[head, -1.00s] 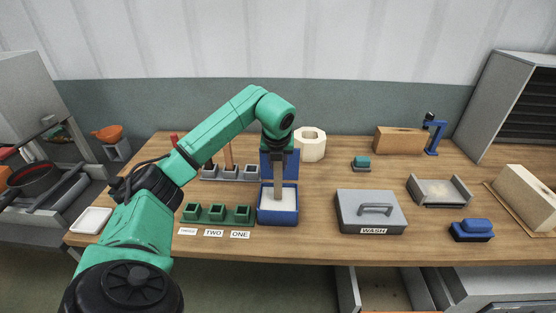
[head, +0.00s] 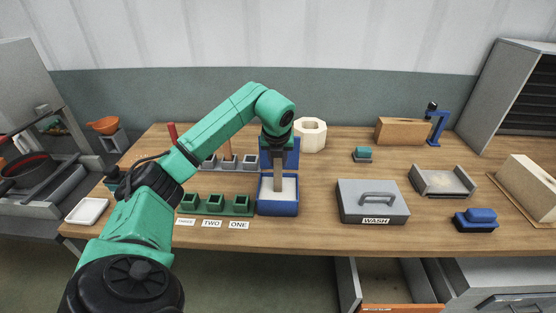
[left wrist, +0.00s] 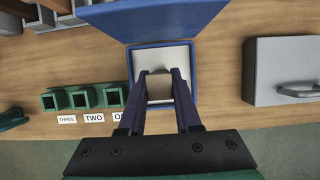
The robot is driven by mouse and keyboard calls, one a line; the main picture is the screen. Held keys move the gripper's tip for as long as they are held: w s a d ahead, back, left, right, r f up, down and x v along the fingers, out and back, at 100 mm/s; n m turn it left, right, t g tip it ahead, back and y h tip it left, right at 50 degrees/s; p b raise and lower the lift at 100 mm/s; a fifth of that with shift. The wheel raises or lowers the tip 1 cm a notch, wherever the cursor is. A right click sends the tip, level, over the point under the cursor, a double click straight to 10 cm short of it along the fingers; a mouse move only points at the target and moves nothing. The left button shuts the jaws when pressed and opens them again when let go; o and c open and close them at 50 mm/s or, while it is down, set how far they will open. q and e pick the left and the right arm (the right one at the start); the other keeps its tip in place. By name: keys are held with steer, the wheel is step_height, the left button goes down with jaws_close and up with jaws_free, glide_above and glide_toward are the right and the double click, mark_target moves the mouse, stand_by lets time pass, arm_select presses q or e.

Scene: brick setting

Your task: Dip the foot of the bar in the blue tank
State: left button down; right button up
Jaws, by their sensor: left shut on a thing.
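The blue tank (head: 278,208) stands on the bench with pale white contents and a raised blue panel (head: 290,156) behind it. It also shows in the left wrist view (left wrist: 193,72). My left gripper (head: 277,148) points down over the tank, shut on the bar (head: 278,176), a narrow grey-brown upright piece. The bar's lower end is inside the tank's outline at the pale contents; how deep it sits I cannot tell. In the left wrist view my two dark fingers (left wrist: 160,82) reach over the tank, with part of the bar hidden. My right gripper is out of view.
Green holders (head: 215,204) labelled THREE, TWO, ONE stand left of the tank, a grey rack (head: 229,163) behind them. A grey WASH box (head: 372,203) stands to the right. A cream ring-shaped block (head: 310,134) stands behind. Bare wood lies between tank and WASH box.

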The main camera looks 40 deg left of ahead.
arm_select(q)
steer(key=shift+f+b, duration=0.35)
steer(key=shift+f, duration=0.2)
stand_by(1.1)
step_height(320, 180, up, 7)
steer(key=p, duration=0.6)
steer(key=shift+r, duration=0.1)
